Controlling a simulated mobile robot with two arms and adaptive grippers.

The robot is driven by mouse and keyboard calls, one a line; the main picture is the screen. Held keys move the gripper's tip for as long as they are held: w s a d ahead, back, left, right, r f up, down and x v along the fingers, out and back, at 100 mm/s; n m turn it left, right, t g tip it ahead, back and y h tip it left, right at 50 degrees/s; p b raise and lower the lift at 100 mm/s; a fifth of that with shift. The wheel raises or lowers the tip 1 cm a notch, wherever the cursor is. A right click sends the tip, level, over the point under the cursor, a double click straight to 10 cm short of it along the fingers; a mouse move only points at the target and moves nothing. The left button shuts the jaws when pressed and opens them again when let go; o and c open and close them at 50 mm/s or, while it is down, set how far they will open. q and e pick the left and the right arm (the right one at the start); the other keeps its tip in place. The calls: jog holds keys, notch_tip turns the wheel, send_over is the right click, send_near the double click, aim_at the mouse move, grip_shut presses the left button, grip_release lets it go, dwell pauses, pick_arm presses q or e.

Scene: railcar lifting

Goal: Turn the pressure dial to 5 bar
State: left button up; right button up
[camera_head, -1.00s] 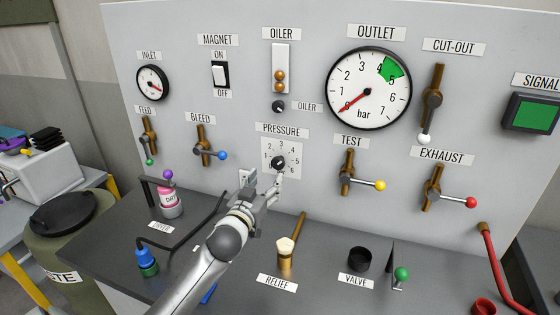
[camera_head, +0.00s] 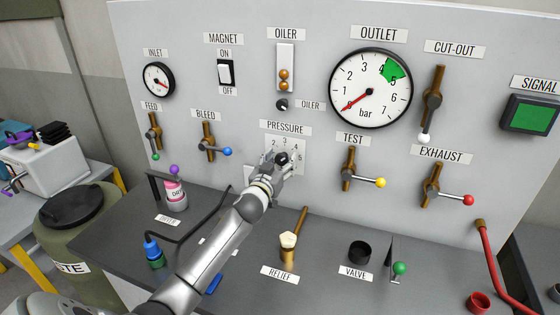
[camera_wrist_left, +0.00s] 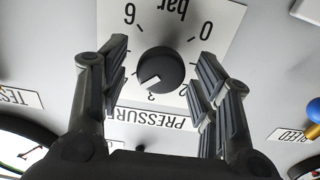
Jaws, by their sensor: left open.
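The pressure dial is a round black knob (camera_head: 282,158) on a white numbered plate (camera_head: 299,143), below the PRESSURE label. My left gripper (camera_head: 276,165) is at the knob and covers part of the plate. In the left wrist view the fingers (camera_wrist_left: 158,85) are open, one on each side of the knob (camera_wrist_left: 160,68), with gaps between. That view is upside down. The knob's white mark points to the lower left there; fingers hide some numerals, so I cannot tell its exact reading. The outlet gauge (camera_head: 370,90) has its red needle at the low end. My right gripper is not in view.
A relief post (camera_head: 288,248) and valve cup (camera_head: 359,252) stand on the bench below. A dryer bottle (camera_head: 175,192) stands at left.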

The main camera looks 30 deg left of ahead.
pick_arm(q)
jog(key=c, duration=0.5)
jog(key=shift+s, duration=0.1)
jog(key=c, duration=0.4)
jog(key=shift+c, duration=0.4)
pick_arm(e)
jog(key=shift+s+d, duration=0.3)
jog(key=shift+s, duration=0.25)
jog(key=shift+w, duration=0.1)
